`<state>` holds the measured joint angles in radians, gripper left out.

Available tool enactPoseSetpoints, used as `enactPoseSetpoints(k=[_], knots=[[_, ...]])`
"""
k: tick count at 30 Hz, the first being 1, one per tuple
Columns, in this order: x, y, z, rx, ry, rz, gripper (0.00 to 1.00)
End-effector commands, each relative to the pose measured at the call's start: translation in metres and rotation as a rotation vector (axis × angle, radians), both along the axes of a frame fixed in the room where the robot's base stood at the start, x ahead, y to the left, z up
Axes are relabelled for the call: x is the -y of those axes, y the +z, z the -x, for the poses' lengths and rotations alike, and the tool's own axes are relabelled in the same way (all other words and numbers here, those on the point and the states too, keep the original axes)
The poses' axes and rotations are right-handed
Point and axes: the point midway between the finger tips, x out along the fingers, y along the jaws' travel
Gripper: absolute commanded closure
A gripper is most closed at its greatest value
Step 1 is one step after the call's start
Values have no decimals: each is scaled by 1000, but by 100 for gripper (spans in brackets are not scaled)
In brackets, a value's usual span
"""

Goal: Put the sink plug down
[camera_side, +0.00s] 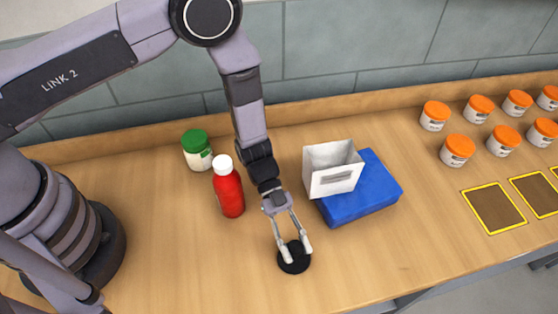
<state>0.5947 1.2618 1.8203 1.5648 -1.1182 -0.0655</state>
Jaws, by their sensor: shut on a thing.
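The sink plug (294,265) is a round black disc at the front middle of the wooden worktop. My gripper (295,252) points down at it, with its two fingers shut on the plug's upper part. The plug looks level and is at or very near the worktop surface; I cannot tell whether it touches. The fingertips hide part of the plug's top.
A red bottle (229,192) with a white cap and a green-lidded jar (197,152) stand left of my gripper. A white open box (331,172) stands on a blue block (369,193) at the right. Several orange-lidded tubs (457,151) and yellow-edged squares (493,208) lie farther right. The front worktop is clear.

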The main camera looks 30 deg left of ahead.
Motion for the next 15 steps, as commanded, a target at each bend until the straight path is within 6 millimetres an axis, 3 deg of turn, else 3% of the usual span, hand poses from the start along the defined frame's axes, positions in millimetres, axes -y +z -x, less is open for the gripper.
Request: enactPoseSetpoints(k=[10, 11, 15], knots=[[0, -3, 0, 0, 0, 0, 100], [0, -3, 0, 1, 0, 0, 71], [0, -3, 0, 1, 0, 0, 53]])
